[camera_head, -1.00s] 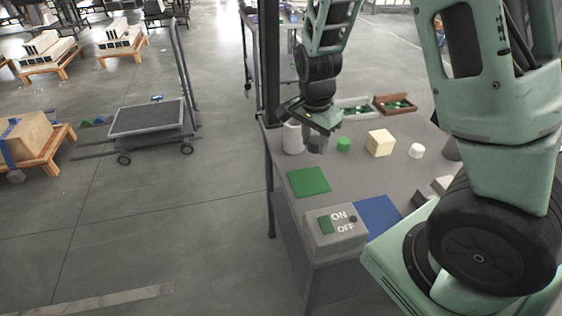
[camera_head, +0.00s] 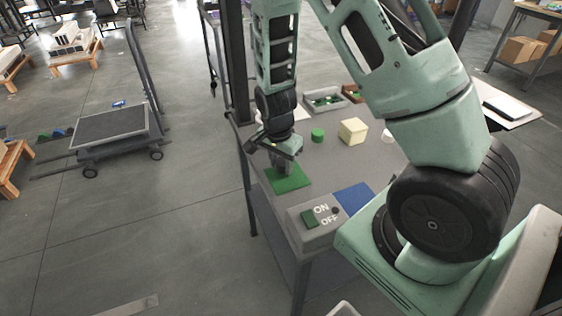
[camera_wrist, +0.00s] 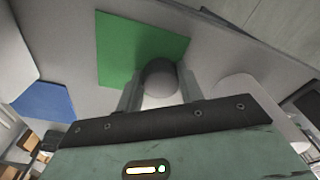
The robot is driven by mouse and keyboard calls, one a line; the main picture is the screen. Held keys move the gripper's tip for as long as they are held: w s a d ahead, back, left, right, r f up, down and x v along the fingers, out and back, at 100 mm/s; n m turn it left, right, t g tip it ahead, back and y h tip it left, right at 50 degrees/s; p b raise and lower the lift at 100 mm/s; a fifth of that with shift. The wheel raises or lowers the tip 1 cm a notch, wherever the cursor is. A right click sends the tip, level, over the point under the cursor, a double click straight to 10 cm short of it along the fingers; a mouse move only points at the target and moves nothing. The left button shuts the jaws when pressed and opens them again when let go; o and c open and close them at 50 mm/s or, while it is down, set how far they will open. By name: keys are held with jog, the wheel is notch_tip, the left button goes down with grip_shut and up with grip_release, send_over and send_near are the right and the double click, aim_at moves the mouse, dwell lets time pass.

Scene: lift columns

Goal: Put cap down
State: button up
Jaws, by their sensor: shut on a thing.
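My gripper (camera_head: 283,170) is shut on a grey round cap, which shows between the two fingers in the wrist view (camera_wrist: 160,75). In the head view the gripper hangs down over the green square mat (camera_head: 294,182) and largely hides the cap. In the wrist view the mat (camera_wrist: 125,45) lies behind the cap, with the cap over its edge part. I cannot tell whether the cap touches the mat.
A green cylinder (camera_head: 317,134), a cream block (camera_head: 353,131) and a white round piece (camera_head: 387,135) stand farther back on the grey table. Small trays (camera_head: 323,99) lie at the back.

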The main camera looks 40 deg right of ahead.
aim_at(278, 165)
jog(key=shift+f, duration=0.1)
jog(key=o, duration=1)
jog(key=shift+o, duration=0.2)
notch_tip(278, 165, up, 12)
jog(key=a, duration=0.1)
jog(key=s+a+r+n+y, duration=0.1)
jog(key=s+a+r+n, duration=0.2)
jog(key=s+a+n, duration=0.4)
jog(key=s+a+r+n+y, duration=0.1)
jog(key=s+a+r+n, duration=0.2)
jog(key=a+n, duration=0.5)
jog(key=s+a+r+n, duration=0.2)
jog(key=s+a+n, duration=0.4)
jog(key=s+n, duration=0.2)
jog(key=s, duration=0.2)
jog(key=shift+s+a+r+p, duration=0.3)
jog(key=shift+a+r+p, duration=0.1)
